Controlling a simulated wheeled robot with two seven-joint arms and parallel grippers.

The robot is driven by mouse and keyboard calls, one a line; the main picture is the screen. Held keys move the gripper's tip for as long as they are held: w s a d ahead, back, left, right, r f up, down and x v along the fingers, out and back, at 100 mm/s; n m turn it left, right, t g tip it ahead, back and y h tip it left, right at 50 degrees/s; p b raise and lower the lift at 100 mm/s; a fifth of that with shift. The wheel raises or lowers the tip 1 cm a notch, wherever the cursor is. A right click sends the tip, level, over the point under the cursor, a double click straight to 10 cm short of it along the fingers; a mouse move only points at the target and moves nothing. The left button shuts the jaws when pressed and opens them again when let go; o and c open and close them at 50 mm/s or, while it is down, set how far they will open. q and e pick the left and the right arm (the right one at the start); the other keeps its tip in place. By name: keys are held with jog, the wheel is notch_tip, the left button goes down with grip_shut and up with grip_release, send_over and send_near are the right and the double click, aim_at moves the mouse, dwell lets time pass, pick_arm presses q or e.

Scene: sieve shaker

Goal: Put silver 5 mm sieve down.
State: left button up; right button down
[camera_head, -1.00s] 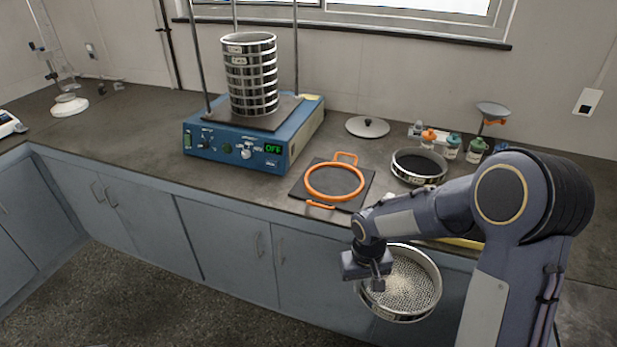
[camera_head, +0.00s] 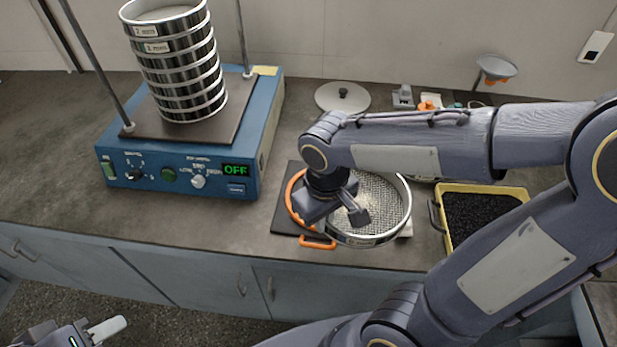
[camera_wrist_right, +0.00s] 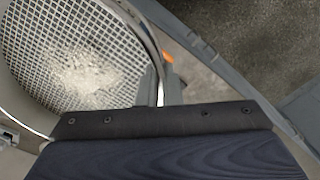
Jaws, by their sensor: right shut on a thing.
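The silver sieve (camera_head: 398,208) has a mesh floor with pale grains in its middle and a label on its front rim. My right gripper (camera_head: 352,205) is shut on its left rim; the right wrist view shows the fingers (camera_wrist_right: 160,88) around the rim beside the mesh (camera_wrist_right: 75,60). The sieve is over the counter, overlapping an orange ring (camera_head: 293,198) with handles on a dark mat (camera_head: 284,222). I cannot tell whether the sieve touches it. My left gripper (camera_head: 105,328) is low at the bottom left, partly cut off, its opening unclear.
A blue shaker (camera_head: 130,172) with an OFF display carries a stack of labelled sieves (camera_head: 180,75) between rods. A round lid (camera_head: 342,97) lies behind. A yellow tray (camera_head: 520,190) of black granules stands right of the sieve. Counter between shaker and mat is clear.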

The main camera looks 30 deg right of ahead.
jog(key=w+f, duration=0.3)
jog(key=w, duration=0.1)
jog(key=w+f+p, duration=0.1)
jog(key=w+f, duration=0.2)
jog(key=w, duration=0.1)
jog(key=w+f, duration=0.2)
jog(key=w, duration=0.3)
jog(key=shift+a+f+p, duration=0.2)
jog(key=shift+f+p, duration=0.2)
jog(key=shift+w+f, duration=0.2)
jog(key=shift+f, duration=0.05)
notch_tip(320, 180, down, 3)
jog(key=shift+w+p, duration=0.15)
jog(key=shift+p, duration=0.35)
jog(key=shift+f, duration=0.2)
